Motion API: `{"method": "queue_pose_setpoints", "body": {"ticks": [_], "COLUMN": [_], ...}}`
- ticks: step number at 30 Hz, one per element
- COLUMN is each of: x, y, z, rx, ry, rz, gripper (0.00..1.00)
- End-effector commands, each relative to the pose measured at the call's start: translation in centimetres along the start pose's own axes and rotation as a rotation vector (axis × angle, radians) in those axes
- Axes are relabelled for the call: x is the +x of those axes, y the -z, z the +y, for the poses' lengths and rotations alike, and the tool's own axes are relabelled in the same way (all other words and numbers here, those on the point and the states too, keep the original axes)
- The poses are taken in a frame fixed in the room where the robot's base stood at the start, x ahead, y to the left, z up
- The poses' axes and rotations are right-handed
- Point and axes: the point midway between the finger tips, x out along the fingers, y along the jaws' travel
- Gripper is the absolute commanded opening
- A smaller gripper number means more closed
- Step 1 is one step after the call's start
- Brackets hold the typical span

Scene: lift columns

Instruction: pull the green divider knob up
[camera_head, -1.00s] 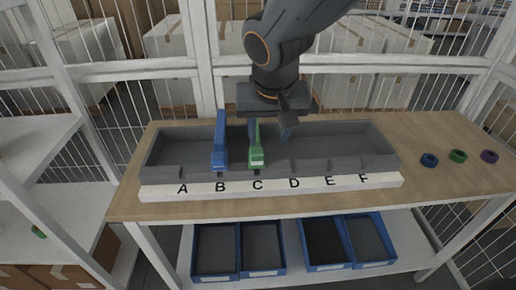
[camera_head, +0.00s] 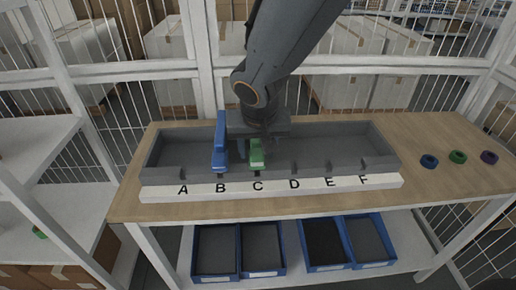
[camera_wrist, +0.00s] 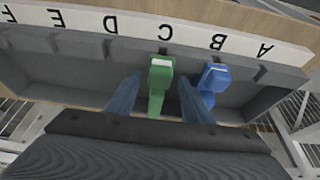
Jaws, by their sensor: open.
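The green divider knob (camera_head: 257,154) stands in the grey trough (camera_head: 335,152) at slot C. In the wrist view the green knob (camera_wrist: 160,80) lies between the two fingers of my gripper (camera_wrist: 158,100), with a gap on each side. My gripper (camera_head: 262,140) is open and low over the trough, and hides part of the green divider in the head view. A blue divider (camera_head: 219,150) stands at slot B; in the wrist view its knob (camera_wrist: 214,78) is close beside one finger.
A white strip (camera_head: 270,186) lettered A to F runs along the trough's front. Blue, green and purple rings (camera_head: 458,157) lie on the wooden table (camera_head: 420,190) at right. Several blue bins (camera_head: 263,248) sit on the shelf below. Slots D to F look empty.

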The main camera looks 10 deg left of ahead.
Motion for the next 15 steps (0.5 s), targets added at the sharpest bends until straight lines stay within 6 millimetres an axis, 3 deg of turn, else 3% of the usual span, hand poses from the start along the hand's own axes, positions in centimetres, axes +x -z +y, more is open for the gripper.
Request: {"method": "queue_pose_setpoints", "body": {"ticks": [6,15], "x": [0.02,0.01], "y": [0.03,0.03], "z": [0.02,0.03], "rx": [0.001,0.001], "ry": [0.0,0.0], "rz": [0.001,0.001], "gripper": [0.47,0.0]}}
